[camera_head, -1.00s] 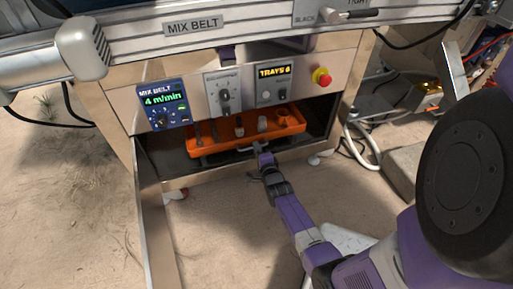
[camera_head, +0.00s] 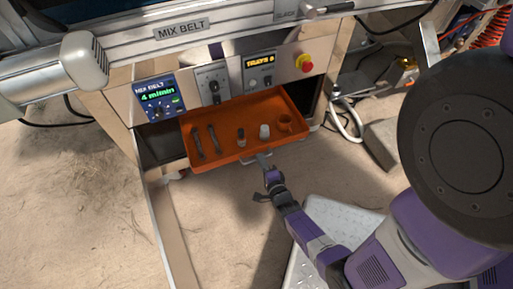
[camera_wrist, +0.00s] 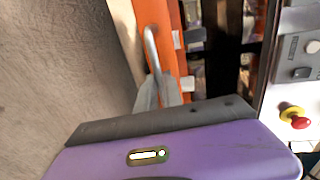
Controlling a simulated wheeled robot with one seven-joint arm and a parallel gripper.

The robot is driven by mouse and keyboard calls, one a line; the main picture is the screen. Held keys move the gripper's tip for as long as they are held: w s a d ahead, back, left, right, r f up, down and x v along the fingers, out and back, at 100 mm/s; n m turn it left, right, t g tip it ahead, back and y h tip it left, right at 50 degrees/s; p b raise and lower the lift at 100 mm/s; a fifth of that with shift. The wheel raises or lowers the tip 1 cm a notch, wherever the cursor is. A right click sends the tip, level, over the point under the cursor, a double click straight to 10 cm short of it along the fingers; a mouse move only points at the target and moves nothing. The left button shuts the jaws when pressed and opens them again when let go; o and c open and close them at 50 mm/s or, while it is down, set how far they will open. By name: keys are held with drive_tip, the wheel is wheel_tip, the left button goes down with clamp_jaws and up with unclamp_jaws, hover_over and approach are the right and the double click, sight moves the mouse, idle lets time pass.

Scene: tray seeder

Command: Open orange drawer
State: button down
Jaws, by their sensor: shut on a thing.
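The orange drawer (camera_head: 222,150) is slid out of the cabinet below the control panel, so its inside shows in the head view. It holds a few tools and small cups. Its metal bar handle (camera_head: 252,162) runs along the front; it also shows in the wrist view (camera_wrist: 151,45). My gripper (camera_head: 264,160) is at the drawer's front and is shut on the handle. In the wrist view the fingers (camera_wrist: 158,92) are at the bar's lower end, largely hidden by the gripper body.
The control panel (camera_head: 212,84) with a red emergency button (camera_head: 304,62) sits above the drawer. An open cabinet door (camera_head: 167,232) stands at the left. A white hose (camera_head: 347,122) and a grey block (camera_head: 382,143) lie at the right.

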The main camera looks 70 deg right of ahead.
drive_tip(key=shift+f+v, duration=0.2)
drive_tip(key=shift+v, duration=0.7)
drive_tip(key=shift+f+v, duration=0.15)
drive_tip(key=shift+v, duration=0.75)
drive_tip(key=shift+f+v, duration=0.2)
drive_tip(key=shift+v, duration=0.7)
drive_tip(key=shift+a, duration=0.1)
drive_tip(key=c, duration=1.5)
unclamp_jaws()
drive_tip(key=shift+s, duration=0.1)
drive_tip(key=p+v, duration=0.2)
drive_tip(key=v, duration=0.5)
drive_tip(key=shift+s+a, duration=0.25)
